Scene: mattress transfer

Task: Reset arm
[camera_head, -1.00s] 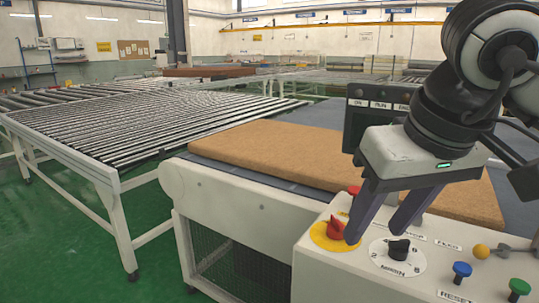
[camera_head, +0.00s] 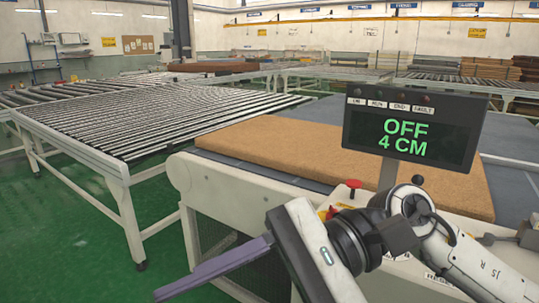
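My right gripper (camera_head: 175,288), with its arm coming in from the right, is in front of the machine over the green floor. A purple-grey finger points left and down. Only one finger shows clearly, so its opening cannot be judged, and I see nothing held. My arm hides most of the control panel (camera_head: 480,222), including its knobs. A red button (camera_head: 353,183) still shows at the panel's back edge. The display (camera_head: 412,130) reads "OFF" and "4 CM". My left gripper is not in view.
A brown mattress slab (camera_head: 290,148) lies flat on the machine's grey bed, behind the panel. A roller conveyor (camera_head: 130,180) stands to the left. Green floor (camera_head: 70,240) is open at the lower left. Stacked slabs (camera_head: 485,68) stand at the back right.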

